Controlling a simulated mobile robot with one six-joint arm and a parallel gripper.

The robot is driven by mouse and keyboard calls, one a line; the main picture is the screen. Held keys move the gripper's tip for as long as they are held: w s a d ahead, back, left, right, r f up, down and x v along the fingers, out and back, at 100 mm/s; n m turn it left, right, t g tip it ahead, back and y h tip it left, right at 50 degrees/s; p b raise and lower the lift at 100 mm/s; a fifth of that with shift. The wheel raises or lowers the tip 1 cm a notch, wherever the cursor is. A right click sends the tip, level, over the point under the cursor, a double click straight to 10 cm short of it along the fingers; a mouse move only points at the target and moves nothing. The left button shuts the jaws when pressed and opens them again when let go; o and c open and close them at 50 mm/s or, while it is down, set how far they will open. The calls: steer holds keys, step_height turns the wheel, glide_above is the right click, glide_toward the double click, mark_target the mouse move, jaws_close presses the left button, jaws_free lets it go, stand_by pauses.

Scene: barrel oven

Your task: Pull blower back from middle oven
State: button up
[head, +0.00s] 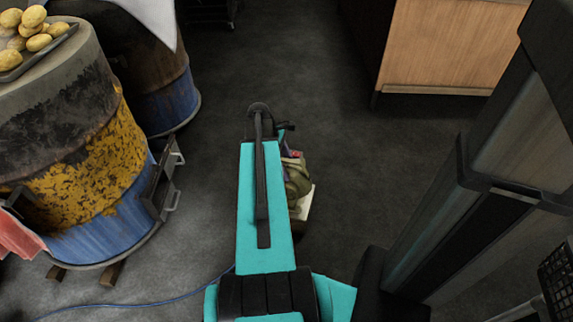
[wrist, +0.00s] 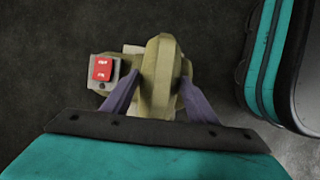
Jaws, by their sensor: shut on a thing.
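The blower (wrist: 162,75) is an olive-green rounded housing with a pale box and a red switch (wrist: 102,68) on its left side. In the wrist view, the two purple fingers of my gripper (wrist: 160,80) are shut on its housing from both sides. In the head view, the blower (head: 298,178) shows partly beside my teal arm, which hides the rest. It is clear of the ovens, over the floor to their right. A yellow-and-blue barrel oven (head: 85,165) stands at left, with another barrel oven (head: 165,90) behind it. I cannot tell which is the middle one.
A tray of potatoes (head: 35,65) rests on the nearer barrel. A metal bracket (head: 165,180) sticks out from its right side. A blue cable (head: 150,305) crosses the floor. A wooden cabinet (head: 450,45) stands at upper right. The floor (head: 290,60) ahead is open.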

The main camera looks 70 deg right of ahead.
steer(key=shift+f, duration=0.1)
stand_by(0.7)
steer(key=o, duration=1.7)
steer(key=shift+o, duration=0.2)
steer(key=shift+f, duration=0.35)
steer(key=shift+r, duration=0.45)
steer(key=p+v, duration=0.4)
steer(key=v, duration=0.8)
steer(key=shift+w+r, duration=0.15)
steer(key=shift+r, duration=0.2)
steer(key=shift+w+a+r, duration=0.1)
steer(key=shift+w+r, duration=0.05)
steer(key=shift+r, duration=0.15)
steer(key=shift+w, duration=0.1)
